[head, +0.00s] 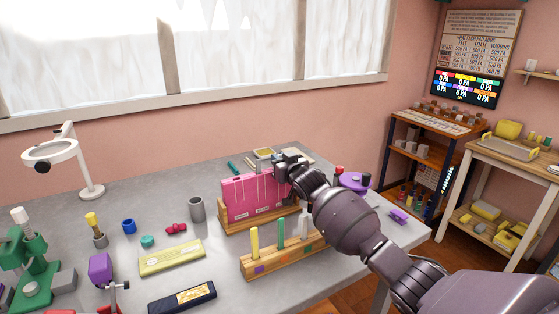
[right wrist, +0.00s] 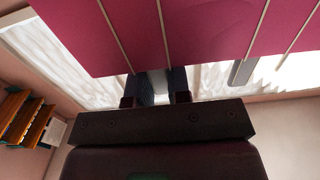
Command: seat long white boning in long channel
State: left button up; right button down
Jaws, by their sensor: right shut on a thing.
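The magenta gown panel (head: 247,196) stands upright on a wooden base (head: 236,224), with thin pale channel lines running down it. My right gripper (head: 287,160) is at the panel's top right edge. In the right wrist view the gripper (right wrist: 160,88) is shut on a pale strip, the long white boning (right wrist: 158,82), at the panel's (right wrist: 200,30) edge. How deep the strip sits in a channel is hidden. A grey strip (right wrist: 241,72) sticks out of the panel's edge to one side. My left gripper is not in view.
A wooden rack (head: 283,260) in front of the panel holds a yellow strip (head: 254,243), a green strip (head: 281,234) and a whitish strip (head: 303,223). A grey cup (head: 197,209) stands left of the panel. A purple round item (head: 353,182) is right of it.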

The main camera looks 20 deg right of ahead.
jog(key=c, duration=1)
grip_release()
jog(key=shift+s, duration=0.15)
jog(key=s, duration=0.7)
jog(key=shift+d+p, duration=0.3)
jog(key=shift+p, duration=0.05)
jog(key=shift+s+d, duration=0.1)
jog(key=shift+s, duration=0.05)
